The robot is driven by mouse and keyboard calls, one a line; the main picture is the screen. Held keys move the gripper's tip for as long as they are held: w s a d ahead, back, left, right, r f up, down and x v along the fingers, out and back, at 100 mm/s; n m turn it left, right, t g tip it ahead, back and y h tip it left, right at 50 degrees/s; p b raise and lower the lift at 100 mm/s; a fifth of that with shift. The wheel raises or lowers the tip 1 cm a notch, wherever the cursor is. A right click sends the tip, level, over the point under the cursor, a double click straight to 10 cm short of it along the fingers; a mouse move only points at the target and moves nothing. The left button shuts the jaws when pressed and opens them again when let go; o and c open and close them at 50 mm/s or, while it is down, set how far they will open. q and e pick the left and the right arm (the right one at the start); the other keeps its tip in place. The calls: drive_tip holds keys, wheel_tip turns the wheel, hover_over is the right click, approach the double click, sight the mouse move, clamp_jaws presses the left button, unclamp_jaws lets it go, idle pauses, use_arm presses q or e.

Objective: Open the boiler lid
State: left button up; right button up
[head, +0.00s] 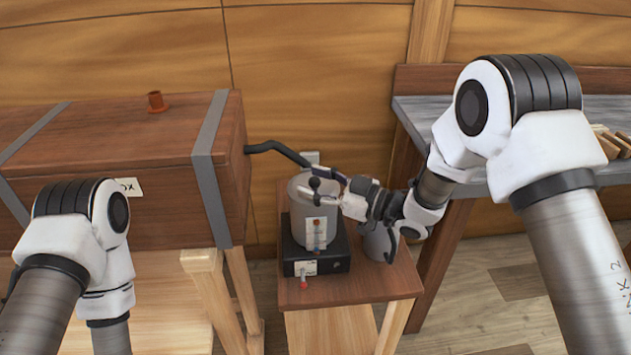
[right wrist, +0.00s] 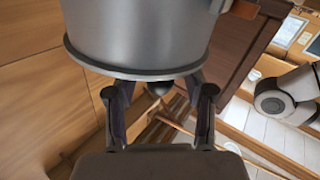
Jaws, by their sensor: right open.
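The boiler (head: 303,228) is a grey cylinder standing upright on a black base on a small wooden table. Its top is partly hidden by my right gripper (head: 328,186), which reaches in from the right at lid height. In the right wrist view the boiler (right wrist: 135,35) fills the upper part, with the lid's rim (right wrist: 135,74) along its edge. A dark round knob (right wrist: 160,86) shows beyond the rim, between the fingers of my right gripper (right wrist: 160,108). The fingers are apart; I cannot tell whether they touch the knob. The lid appears seated. My left gripper is out of view.
A black hose (head: 280,148) runs from the long wooden steam box (head: 120,150) toward the boiler. A grey jug (head: 378,244) stands right of the boiler, under my right wrist. The black base (head: 333,262) has a red-tipped switch in front. A workbench (head: 415,112) stands at right.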

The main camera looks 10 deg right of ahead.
drive_tip(key=shift+a, duration=0.1)
clamp_jaws()
